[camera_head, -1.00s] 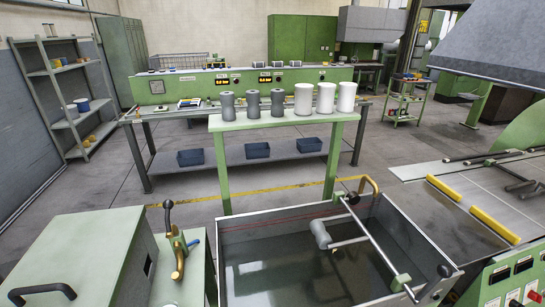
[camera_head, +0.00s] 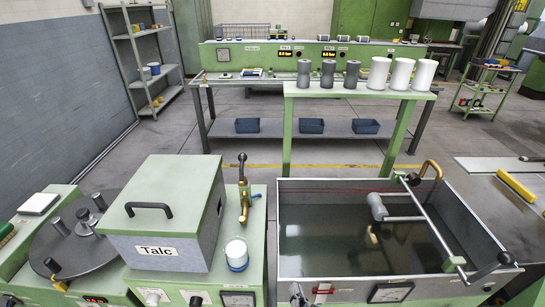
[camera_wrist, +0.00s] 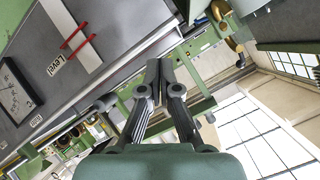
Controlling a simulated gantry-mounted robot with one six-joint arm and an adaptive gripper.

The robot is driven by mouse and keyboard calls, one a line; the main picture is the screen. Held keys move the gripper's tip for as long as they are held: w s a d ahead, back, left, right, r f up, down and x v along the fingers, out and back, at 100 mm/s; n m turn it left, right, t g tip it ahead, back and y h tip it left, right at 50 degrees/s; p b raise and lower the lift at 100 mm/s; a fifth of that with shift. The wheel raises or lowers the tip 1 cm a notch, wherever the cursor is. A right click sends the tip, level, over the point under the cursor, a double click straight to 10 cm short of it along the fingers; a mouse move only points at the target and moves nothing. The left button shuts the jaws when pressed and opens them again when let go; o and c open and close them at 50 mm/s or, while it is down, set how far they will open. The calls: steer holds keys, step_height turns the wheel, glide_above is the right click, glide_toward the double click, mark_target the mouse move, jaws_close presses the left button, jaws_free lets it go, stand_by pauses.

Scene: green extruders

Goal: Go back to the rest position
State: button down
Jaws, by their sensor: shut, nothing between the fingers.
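My gripper (camera_wrist: 159,68) shows in the wrist view with its two dark fingers together and nothing between them.
In the head view, a water trough (camera_head: 300,190) with a roller frame stands front right. A talc box (camera_head: 165,205) and a round dark plate (camera_head: 75,258) are at front left. A green bench (camera_head: 300,90) behind bears grey and white cylinders.

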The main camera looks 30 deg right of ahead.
steer(key=a+r+n+y, duration=0.2)
steer(key=a+r+n, duration=0.15)
steer(key=a, duration=0.35)
steer(key=s+a+r+n+t+y, duration=0.1)
steer(key=a+r+n, duration=0.25)
steer(key=a, duration=0.35)
steer(key=a+r+n+y, duration=0.2)
steer(key=a+r+n, duration=0.1)
steer(key=a+n, duration=0.25)
step_height(320, 180, up, 34)
steer(key=p, duration=3.4)
steer(key=shift+a+m, duration=0.2)
steer(key=shift+m, duration=0.25)
steer(key=shift+s, duration=0.1)
